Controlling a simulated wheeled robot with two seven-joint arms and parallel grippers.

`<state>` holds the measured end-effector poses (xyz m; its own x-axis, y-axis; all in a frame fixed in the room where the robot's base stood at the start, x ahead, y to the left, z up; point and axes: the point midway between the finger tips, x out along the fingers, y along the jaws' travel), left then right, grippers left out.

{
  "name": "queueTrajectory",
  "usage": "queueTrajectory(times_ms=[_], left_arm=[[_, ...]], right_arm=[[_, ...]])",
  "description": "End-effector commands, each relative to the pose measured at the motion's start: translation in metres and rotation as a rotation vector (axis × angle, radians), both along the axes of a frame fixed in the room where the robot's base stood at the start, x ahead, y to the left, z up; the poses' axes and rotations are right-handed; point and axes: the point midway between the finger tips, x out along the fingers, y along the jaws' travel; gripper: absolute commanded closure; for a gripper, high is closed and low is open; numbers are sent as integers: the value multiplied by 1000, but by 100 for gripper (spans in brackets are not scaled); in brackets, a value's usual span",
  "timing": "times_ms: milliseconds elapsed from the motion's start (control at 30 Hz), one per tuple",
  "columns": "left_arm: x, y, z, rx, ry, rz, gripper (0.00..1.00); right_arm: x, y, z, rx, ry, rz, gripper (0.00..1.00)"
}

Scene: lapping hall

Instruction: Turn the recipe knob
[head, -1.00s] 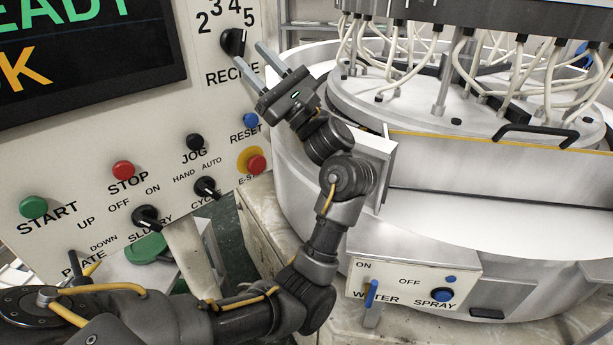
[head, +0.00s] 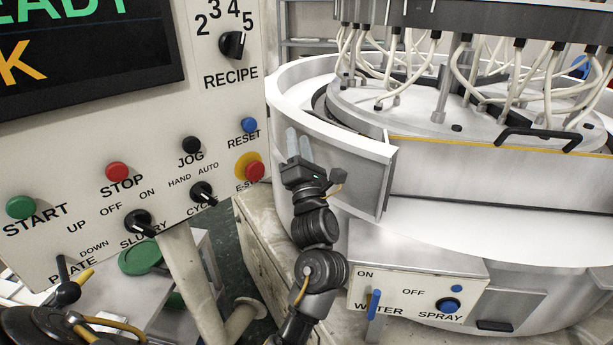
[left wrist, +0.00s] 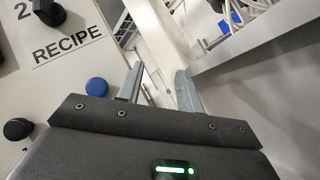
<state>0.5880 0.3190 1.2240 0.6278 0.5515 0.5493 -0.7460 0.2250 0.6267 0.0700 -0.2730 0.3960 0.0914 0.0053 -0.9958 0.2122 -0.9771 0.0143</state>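The recipe knob (head: 232,44) is a black knob on the pale control panel, above the word RECIPE and below the numbers 2 to 5. Nothing touches it. Its exact pointing is hard to read, but it seems to lean to the upper right. It also shows at the top left of the left wrist view (left wrist: 48,12), partly cut off. My left gripper (head: 299,143) is below and to the right of the knob, in front of the round machine's white wall. Its two fingers (left wrist: 160,80) are apart with nothing between them. My right gripper is out of view.
Nearby on the panel are the blue RESET button (head: 249,125), the red emergency stop (head: 254,171) and the black JOG button (head: 191,145). The white machine guard (head: 352,170) stands close to my left gripper. A spray control box (head: 415,290) is below right.

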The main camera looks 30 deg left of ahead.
Motion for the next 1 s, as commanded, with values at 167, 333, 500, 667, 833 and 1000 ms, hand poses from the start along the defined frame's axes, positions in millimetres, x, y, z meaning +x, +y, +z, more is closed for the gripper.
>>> queueTrajectory(times_ms=[167, 333, 500, 667, 833, 1000], left_arm=[[3, -6, -35, 100, 188, -19, 64], [4, -12, -60, 182, 324, -37, 64], [3, -16, -75, 232, 401, -49, 64], [3, -17, -80, 248, 424, -53, 64], [3, -17, -80, 250, 426, -54, 64], [3, -17, -80, 250, 426, -54, 64]], right_arm=[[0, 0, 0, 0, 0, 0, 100], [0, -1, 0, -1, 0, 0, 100], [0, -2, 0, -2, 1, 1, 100], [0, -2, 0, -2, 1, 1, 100], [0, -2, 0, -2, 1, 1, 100], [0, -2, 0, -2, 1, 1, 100]])
